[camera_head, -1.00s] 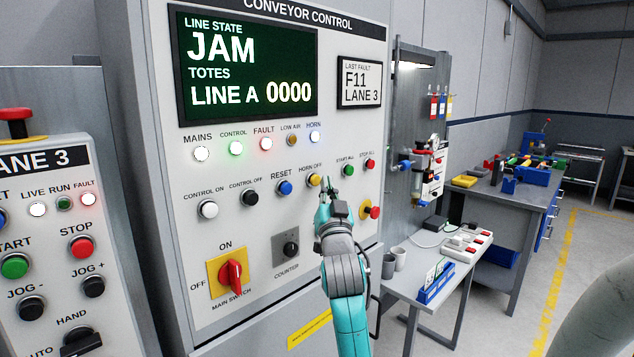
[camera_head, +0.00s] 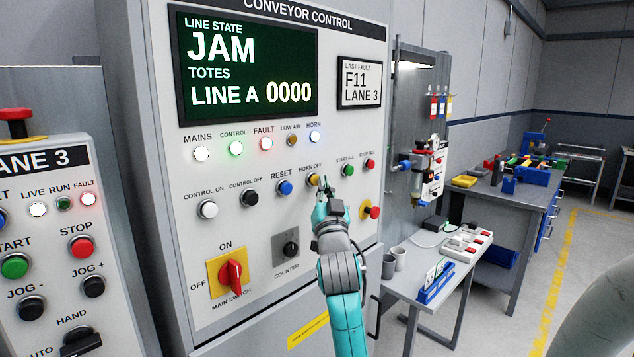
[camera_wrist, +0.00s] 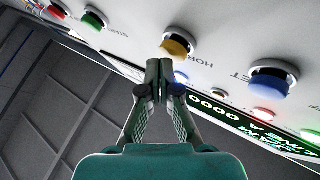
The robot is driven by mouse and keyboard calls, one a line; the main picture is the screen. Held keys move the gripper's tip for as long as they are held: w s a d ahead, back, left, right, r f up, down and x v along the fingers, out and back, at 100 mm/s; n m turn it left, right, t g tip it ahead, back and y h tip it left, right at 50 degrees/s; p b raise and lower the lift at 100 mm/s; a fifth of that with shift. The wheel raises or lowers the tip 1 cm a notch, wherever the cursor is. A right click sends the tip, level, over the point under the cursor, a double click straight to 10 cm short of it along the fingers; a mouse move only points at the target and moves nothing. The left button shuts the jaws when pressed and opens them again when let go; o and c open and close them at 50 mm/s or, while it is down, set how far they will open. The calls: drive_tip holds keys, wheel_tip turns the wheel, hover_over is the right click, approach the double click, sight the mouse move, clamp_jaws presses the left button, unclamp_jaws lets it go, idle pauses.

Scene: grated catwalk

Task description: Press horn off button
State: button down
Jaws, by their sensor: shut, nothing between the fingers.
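The yellow HORN OFF button (camera_head: 313,180) sits on the conveyor control panel (camera_head: 340,215), between the blue RESET button (camera_head: 285,188) and the green START ALL button (camera_head: 348,170). My gripper (camera_head: 322,183) is shut and empty, with its fingertips just at the lower right of the yellow button. In the wrist view, the shut fingertips (camera_wrist: 164,64) are close below the yellow button (camera_wrist: 177,46) and overlap its lower left edge. I cannot tell whether they touch it. The HORN lamp (camera_head: 315,136) glows bluish white.
A red STOP ALL button (camera_head: 370,164) and a red mushroom button on yellow (camera_head: 371,210) are close on the right. The panel screen (camera_head: 248,65) reads JAM. A red main switch (camera_head: 232,277) sits lower left. A table with cups (camera_head: 394,260) stands to the right.

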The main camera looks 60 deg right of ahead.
drive_tip(key=shift+w+d, duration=0.15)
drive_tip(key=shift+w, duration=0.6)
idle(0.7)
drive_tip(key=shift+s, duration=0.15)
drive_tip(key=shift+s+a, duration=0.15)
drive_tip(key=shift+s, duration=0.4)
drive_tip(key=shift+s+a, duration=0.15)
drive_tip(key=shift+s, duration=0.35)
drive_tip(key=shift+s, duration=0.1)
drive_tip(key=shift+s+a, duration=0.2)
drive_tip(key=shift+s, duration=0.6)
drive_tip(key=shift+s+a, duration=0.2)
drive_tip(key=shift+s, duration=0.55)
drive_tip(key=shift+s+a, duration=0.2)
drive_tip(key=shift+s, duration=0.6)
drive_tip(key=shift+f, duration=0.1)
